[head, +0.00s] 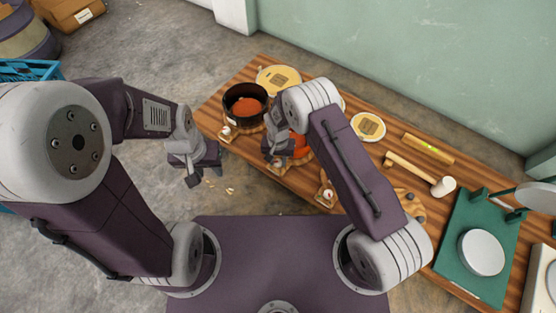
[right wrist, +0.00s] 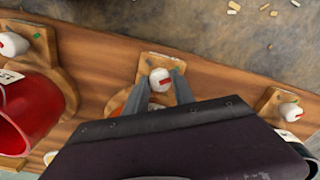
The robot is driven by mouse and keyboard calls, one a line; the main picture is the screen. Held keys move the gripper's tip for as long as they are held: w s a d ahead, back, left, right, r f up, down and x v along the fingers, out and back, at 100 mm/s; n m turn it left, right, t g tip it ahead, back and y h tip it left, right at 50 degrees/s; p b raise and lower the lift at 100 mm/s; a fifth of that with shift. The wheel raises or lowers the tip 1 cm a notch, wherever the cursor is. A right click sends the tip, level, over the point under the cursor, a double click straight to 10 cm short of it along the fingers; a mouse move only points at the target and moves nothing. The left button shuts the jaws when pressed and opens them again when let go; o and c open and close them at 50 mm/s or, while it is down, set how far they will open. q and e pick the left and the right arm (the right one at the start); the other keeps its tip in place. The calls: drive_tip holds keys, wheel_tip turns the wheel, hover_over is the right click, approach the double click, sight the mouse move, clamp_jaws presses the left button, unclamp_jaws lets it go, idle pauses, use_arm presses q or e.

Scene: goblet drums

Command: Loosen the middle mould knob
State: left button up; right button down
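The middle mould knob (right wrist: 160,79) is a white round knob with a red mark, on a wooden block at the bench's edge. In the right wrist view my right gripper (right wrist: 162,84) has its two fingers apart, one on each side of this knob; I cannot tell whether they touch it. In the head view my right gripper (head: 277,158) is over the front of the middle mould, whose orange inside (head: 301,146) shows partly behind the arm. My left gripper (head: 191,178) hangs over the floor left of the bench, empty; its finger opening is unclear.
A dark mould (head: 246,91) with an orange inside stands at the bench's left end. Other knobs sit at the left (head: 226,131) and right (head: 327,195). A mallet (head: 420,174), a yellow level (head: 428,149) and a green press base (head: 462,225) lie further right.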

drive_tip(key=n+p, duration=0.2)
drive_tip(key=n, duration=0.1)
drive_tip(key=shift+r, duration=0.2)
drive_tip(key=n+p, duration=0.2)
drive_tip(key=n, duration=0.3)
drive_tip(key=shift+f+n+p, duration=0.1)
drive_tip(key=shift+n+p, duration=0.25)
drive_tip(key=shift+n, duration=0.05)
drive_tip(key=n+p, duration=0.1)
drive_tip(key=n, duration=0.4)
drive_tip(key=n+p, duration=0.1)
drive_tip(key=n, duration=0.4)
drive_tip(key=shift+f+n, duration=0.1)
drive_tip(key=shift+n, duration=0.4)
drive_tip(key=c, duration=1.1)
unclamp_jaws()
drive_tip(key=shift+o, duration=0.2)
